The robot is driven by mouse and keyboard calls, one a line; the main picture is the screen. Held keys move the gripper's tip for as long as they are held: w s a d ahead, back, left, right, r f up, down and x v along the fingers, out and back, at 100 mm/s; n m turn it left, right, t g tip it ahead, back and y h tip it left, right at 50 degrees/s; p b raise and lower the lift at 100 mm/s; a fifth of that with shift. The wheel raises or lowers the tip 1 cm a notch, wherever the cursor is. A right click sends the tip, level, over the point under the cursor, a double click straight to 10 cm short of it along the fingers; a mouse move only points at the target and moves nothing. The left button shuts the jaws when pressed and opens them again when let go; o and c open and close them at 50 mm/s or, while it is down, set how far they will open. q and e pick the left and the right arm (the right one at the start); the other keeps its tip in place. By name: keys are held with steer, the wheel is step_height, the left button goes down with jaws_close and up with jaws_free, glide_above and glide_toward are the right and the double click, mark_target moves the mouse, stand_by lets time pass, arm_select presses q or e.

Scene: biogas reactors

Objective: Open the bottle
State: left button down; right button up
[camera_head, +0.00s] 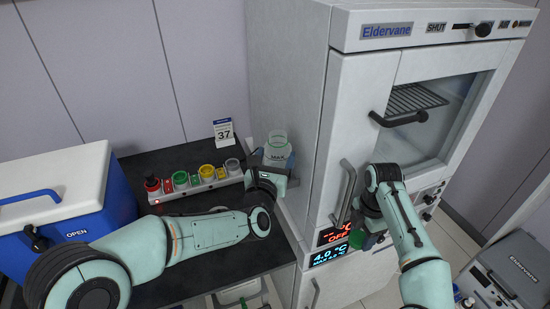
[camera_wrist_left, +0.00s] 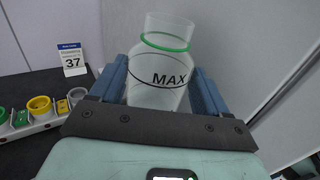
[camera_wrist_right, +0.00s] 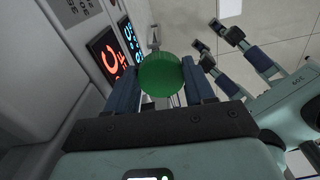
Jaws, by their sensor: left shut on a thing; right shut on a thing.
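The bottle (camera_head: 278,150) is clear, with a green ring at its neck and a black MAX mark. Its mouth looks uncapped in the left wrist view (camera_wrist_left: 165,85). My left gripper (camera_head: 270,178) is shut on the bottle's body, at the back right of the black counter. My right gripper (camera_head: 366,222) is in front of the white cabinet, near its lit displays. It is shut on a round green cap (camera_wrist_right: 160,74), which also shows in the head view (camera_head: 357,239). The bottle's base is hidden by my left gripper.
A rack (camera_head: 194,181) with red, green, yellow and grey round holders stands left of the bottle. A blue cooler box (camera_head: 117,200) with a white lid is at the left.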

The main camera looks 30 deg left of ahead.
arm_select(q)
steer(key=shift+f, duration=0.1)
steer(key=shift+c, duration=2)
jaws_free()
steer(key=shift+f, duration=0.1)
steer(key=o, duration=0.4)
